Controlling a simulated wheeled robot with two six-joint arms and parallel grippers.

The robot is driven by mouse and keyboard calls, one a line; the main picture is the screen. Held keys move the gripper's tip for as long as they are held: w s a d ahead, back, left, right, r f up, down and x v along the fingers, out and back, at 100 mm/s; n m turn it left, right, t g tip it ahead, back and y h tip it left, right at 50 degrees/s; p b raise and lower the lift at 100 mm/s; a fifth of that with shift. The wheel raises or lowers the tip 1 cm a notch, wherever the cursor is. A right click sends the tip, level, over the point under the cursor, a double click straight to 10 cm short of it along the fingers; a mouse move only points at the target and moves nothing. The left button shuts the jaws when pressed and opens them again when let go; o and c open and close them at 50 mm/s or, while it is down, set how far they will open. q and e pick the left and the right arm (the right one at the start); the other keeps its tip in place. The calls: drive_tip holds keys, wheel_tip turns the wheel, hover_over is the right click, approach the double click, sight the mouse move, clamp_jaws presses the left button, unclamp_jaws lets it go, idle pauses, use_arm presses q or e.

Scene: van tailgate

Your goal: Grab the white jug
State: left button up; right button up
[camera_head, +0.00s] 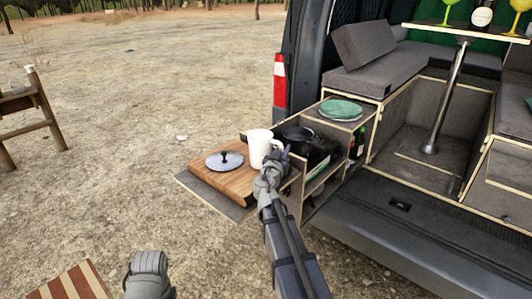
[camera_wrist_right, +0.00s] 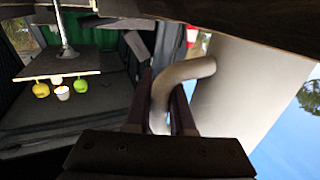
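My right gripper (camera_head: 279,156) is at the jug's right side. In the right wrist view, the jug's pale wall (camera_wrist_right: 235,95) fills the right, and its curved handle passes between the two dark fingers of my right gripper (camera_wrist_right: 163,85), which look closed on it. A grey part of my left arm shows at the bottom of the head view; its fingers are not seen.
The wooden board (camera_head: 236,186) lies on a pull-out shelf at the van's tailgate. A dark pot (camera_head: 297,134) is close on the right, with green plates (camera_head: 341,108) and bottles (camera_head: 358,143) beyond.

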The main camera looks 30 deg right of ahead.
clamp_jaws()
drive_tip(key=shift+r, duration=0.25)
idle(1.3)
wheel_tip(320, 180, up, 10)
drive_tip(key=p, duration=1)
drive_tip(key=shift+f, duration=0.25)
drive_tip(key=shift+d, duration=0.1)
